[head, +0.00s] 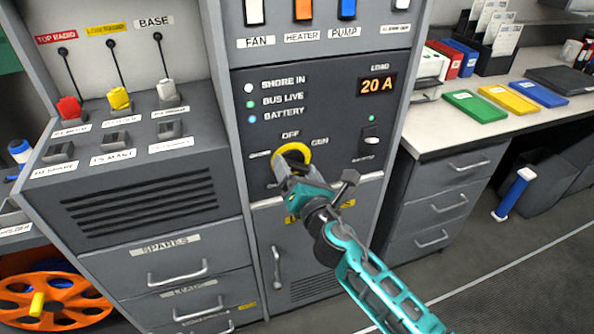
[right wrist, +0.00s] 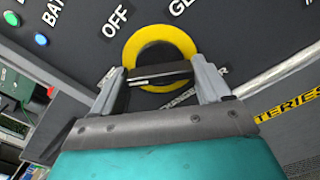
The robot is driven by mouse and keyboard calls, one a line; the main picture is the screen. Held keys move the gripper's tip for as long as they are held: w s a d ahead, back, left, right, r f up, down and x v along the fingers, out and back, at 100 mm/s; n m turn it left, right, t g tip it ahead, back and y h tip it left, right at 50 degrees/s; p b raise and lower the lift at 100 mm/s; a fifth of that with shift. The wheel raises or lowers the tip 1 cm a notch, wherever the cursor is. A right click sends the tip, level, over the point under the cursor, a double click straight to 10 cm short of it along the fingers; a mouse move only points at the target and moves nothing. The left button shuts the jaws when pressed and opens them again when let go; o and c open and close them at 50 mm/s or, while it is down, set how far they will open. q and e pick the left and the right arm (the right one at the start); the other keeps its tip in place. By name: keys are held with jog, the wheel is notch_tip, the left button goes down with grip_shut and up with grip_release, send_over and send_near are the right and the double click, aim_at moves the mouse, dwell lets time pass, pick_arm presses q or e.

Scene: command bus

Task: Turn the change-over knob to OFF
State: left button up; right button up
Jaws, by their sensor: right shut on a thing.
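The change-over knob, with a yellow ring (head: 307,152) around it, is on the dark panel (head: 330,110) below the OFF label (head: 290,135). GEN is labelled to its upper right; other labels around it are partly hidden. My right gripper (head: 290,163) reaches it from the lower right and is shut on the knob. In the right wrist view the knob's black bar (right wrist: 160,74) lies between the two grey fingers (right wrist: 160,84), inside the yellow ring. I cannot tell which label the knob points at. My left gripper is not in view.
Above the knob are status lamps, a 20 A display (head: 377,85) and a row of switches. A cabinet with levers (head: 120,98) stands left. A worktop with folders (head: 508,97) is right.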

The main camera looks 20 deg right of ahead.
jog(key=m, duration=0.3)
jog(key=shift+m+b, duration=0.4)
jog(key=m, duration=0.5)
jog(key=shift+m, duration=1.2)
jog(key=o, duration=1)
